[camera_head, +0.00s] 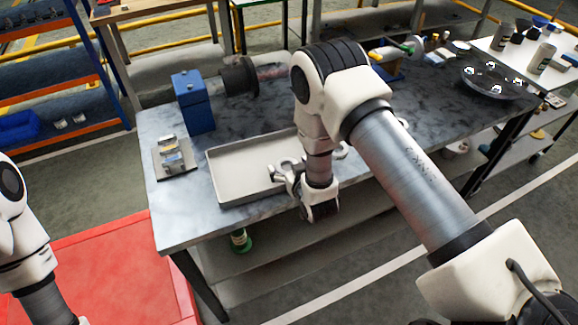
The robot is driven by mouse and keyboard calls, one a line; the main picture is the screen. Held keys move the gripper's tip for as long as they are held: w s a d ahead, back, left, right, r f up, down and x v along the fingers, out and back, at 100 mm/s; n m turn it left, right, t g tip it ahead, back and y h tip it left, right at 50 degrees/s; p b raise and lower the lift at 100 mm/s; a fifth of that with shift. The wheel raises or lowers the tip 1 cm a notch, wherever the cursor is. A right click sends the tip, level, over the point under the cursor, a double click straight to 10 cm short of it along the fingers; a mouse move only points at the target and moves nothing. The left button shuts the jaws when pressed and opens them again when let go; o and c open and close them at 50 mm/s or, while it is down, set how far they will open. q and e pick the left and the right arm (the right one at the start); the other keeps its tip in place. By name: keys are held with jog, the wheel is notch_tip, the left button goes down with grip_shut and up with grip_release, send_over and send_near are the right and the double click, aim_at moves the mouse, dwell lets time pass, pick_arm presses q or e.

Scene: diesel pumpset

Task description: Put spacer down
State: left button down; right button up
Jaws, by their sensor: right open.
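My right gripper (278,173) is over the right part of a shallow white tray (228,185) on the workbench. Its fingers are open, and I see nothing held between them. The tray floor that shows is bare; my right arm hides its right end. I cannot make out the spacer for certain.
A blue block (192,102) and a dark cylindrical machine part (238,77) stand behind the tray on the grey workbench (180,226). A round dark dish (493,84) with shiny parts lies at the far right. A green-capped object (240,241) is below the bench top.

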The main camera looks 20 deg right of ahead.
jog(key=shift+r, duration=0.3)
jog(key=shift+s, duration=0.35)
jog(key=b+v, duration=0.2)
jog(key=v, duration=0.9)
jog(key=s+f+g, duration=0.6)
jog(key=s+f, duration=0.2)
jog(key=s, duration=0.4)
jog(key=s+d+f+g, duration=0.1)
jog(key=s+f+g, duration=0.6)
jog(key=s, duration=0.5)
notch_tip(320, 180, down, 3)
jog(key=shift+s+d+r+g, duration=0.15)
jog(key=shift+d+r+g, duration=0.1)
jog(key=shift+d+g, duration=0.05)
